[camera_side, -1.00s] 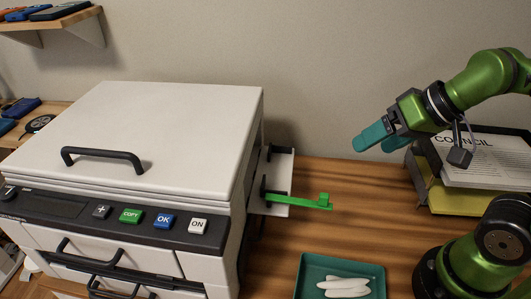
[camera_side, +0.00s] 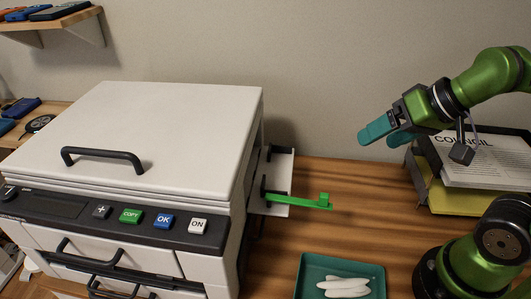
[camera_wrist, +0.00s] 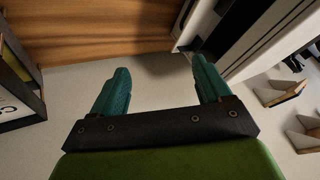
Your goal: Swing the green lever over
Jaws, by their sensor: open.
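The green lever (camera_side: 298,201) sticks out to the right from a plate on the printer's right side. It lies roughly level, with a short upright tab at its outer end. My gripper (camera_side: 376,138) has teal fingers and hangs in the air above and to the right of the lever, clearly apart from it. In the wrist view, the two fingers of my gripper (camera_wrist: 160,82) are spread with nothing between them. The lever cannot be made out in the wrist view.
The white printer (camera_side: 165,130) fills the left. A teal tray (camera_side: 302,288) with several white pieces lies on the desk (camera_side: 360,235) in front. A paper tray stack (camera_side: 450,200) stands at the right. The desk between lever and stack is clear.

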